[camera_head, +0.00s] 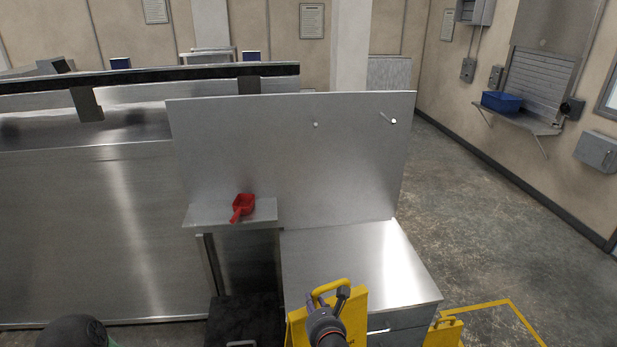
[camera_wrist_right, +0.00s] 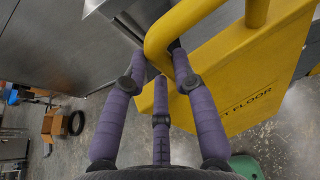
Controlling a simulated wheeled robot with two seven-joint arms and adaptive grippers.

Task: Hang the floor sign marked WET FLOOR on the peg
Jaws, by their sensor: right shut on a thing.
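A yellow floor sign (camera_head: 346,315) stands out at the bottom of the head view, with a looped handle at its top. My right gripper (camera_head: 341,297) is shut on this handle. In the right wrist view the purple fingers of the gripper (camera_wrist_right: 160,65) close around the handle, and the sign (camera_wrist_right: 225,75) shows lettering ending in "FLOOR"; the first word is partly cut off. Two pegs stick out of the upright grey panel (camera_head: 240,145): a short one (camera_head: 316,124) and a longer one (camera_head: 392,120) near the right edge. My left gripper is not in view.
A steel counter (camera_head: 350,265) lies below the panel, between it and the sign. A red scoop (camera_head: 243,206) lies on a small shelf (camera_head: 205,214) to the left. Another yellow sign (camera_head: 444,332) stands low at right. The panel around the pegs is clear.

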